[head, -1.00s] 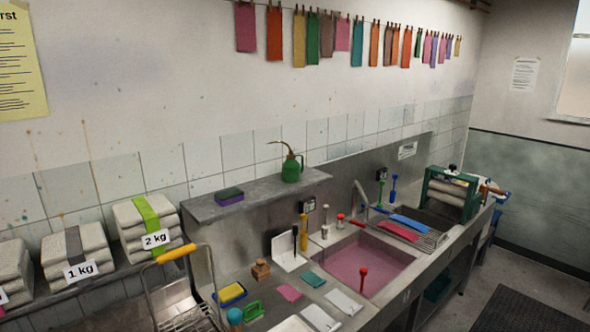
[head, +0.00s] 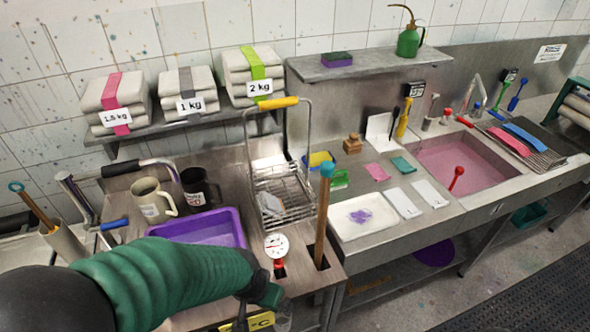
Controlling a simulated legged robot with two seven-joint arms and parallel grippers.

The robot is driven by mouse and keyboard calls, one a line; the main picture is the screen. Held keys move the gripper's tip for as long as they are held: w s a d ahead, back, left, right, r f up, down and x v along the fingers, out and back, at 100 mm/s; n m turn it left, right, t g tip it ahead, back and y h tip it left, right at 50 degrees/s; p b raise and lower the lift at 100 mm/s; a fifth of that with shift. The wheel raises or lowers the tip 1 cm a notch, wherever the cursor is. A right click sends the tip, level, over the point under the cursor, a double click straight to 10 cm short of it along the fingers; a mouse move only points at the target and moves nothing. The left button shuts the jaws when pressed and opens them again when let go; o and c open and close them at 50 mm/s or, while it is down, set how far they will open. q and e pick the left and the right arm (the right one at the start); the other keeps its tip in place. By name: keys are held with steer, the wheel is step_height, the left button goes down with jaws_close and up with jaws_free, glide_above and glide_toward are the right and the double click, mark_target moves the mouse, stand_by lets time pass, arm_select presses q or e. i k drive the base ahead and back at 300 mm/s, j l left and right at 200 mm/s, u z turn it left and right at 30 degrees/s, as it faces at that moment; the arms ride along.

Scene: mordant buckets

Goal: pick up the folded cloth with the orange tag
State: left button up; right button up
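Three stacks of folded cloth sit on the wall shelf: one with a pink band marked 1.5 kg (head: 117,92), one with a grey band marked 1 kg (head: 205,80), and one with a green band marked 2 kg (head: 240,66). I see no orange tag on any of them. My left arm, in a green sleeve, comes in from the lower left. Its dark gripper (head: 265,294) is low at the counter's front, well below the shelf; its fingers are not clear. My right gripper is not in view.
A purple tray (head: 240,232), a cream mug (head: 148,205), a dark mug (head: 197,190) and a wire basket (head: 283,190) with a tall yellow-gripped handle stand between my arm and the shelf. A wooden stick (head: 322,225) rises from the counter. A pink sink (head: 465,160) is at right.

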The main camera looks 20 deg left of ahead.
mark_target(268, 204)
steer(key=k+u, duration=0.1)
steer(key=u, duration=0.65)
steer(key=i+u, duration=0.35)
steer(key=i+l+u, duration=0.1)
steer(key=u, duration=0.25)
steer(key=i+l+u, duration=0.2)
steer(key=u, duration=0.15)
steer(key=i+l, duration=0.15)
